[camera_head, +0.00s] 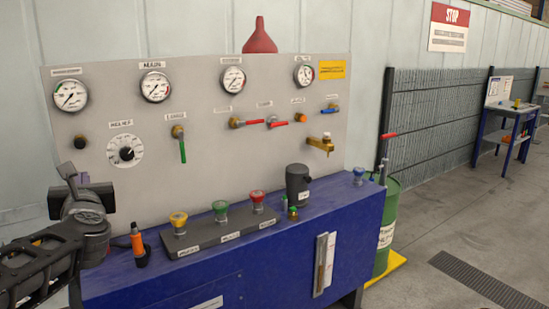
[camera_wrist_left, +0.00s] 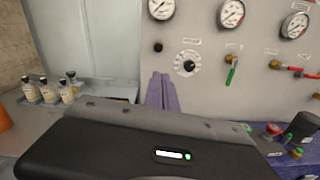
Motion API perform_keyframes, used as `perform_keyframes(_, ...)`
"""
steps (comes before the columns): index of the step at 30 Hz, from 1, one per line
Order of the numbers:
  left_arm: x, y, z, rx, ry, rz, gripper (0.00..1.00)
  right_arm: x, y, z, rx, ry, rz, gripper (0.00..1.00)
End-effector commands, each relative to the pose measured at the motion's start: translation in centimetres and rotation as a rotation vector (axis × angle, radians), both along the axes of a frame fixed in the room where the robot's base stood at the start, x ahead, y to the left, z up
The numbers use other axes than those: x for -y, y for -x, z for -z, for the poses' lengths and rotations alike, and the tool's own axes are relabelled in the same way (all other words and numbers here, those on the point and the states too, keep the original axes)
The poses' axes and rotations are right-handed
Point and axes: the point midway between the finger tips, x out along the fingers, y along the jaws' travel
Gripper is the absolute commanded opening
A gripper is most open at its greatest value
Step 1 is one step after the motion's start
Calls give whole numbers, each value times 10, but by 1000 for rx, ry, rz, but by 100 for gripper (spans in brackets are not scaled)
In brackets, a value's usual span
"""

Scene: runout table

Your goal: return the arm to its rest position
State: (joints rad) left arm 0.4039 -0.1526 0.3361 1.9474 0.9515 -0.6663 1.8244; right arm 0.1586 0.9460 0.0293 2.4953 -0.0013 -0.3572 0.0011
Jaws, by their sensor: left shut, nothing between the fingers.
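My left arm comes in from the lower left in the head view, with its dark wrist raised in front of the left end of the panel. The fingers look apart from the panel. My right arm and gripper do not show.
The blue bench (camera_head: 215,272) carries an orange-topped tool (camera_head: 137,240), a button box (camera_head: 215,238) and a dark cylinder (camera_head: 297,182). Several bottles (camera_wrist_left: 48,90) stand left of the panel. A green drum (camera_head: 388,225) stands right. The floor beyond it is open.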

Motion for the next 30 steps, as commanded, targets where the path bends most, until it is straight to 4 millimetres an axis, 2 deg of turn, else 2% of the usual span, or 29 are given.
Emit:
perform_keyframes(8, 12, -6, 6, -187, -285, 56, 0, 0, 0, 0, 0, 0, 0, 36)
perform_keyframes(11, 19, -12, 23, -307, -447, 96, 0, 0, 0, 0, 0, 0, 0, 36)
perform_keyframes(14, 32, -23, 59, -465, -644, 170, 0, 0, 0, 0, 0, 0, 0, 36)
perform_keyframes(17, 52, -36, 116, -647, -869, 288, 0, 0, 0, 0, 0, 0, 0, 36)
perform_keyframes(20, 82, -43, 189, -818, -1116, 454, 0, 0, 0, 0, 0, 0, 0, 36)
perform_keyframes(21, 96, -43, 220, -876, -1217, 532, 0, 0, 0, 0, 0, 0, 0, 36)
perform_keyframes(23, 118, -40, 265, -946, -1357, 652, 0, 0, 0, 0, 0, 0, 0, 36)
perform_keyframes(24, 133, -35, 295, -982, -1447, 735, 0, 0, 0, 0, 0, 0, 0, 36)
perform_keyframes(26, 156, -24, 338, -1017, -1574, 863, 0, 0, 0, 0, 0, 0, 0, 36)
perform_keyframes(27, 171, -14, 366, -1031, -1656, 951, 0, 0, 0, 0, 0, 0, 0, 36)
perform_keyframes(29, 195, 3, 407, -1035, -1770, 1085, 0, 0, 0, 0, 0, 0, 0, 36)
perform_keyframes(30, 211, 18, 433, -1028, -1841, 1178, 0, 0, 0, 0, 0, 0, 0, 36)
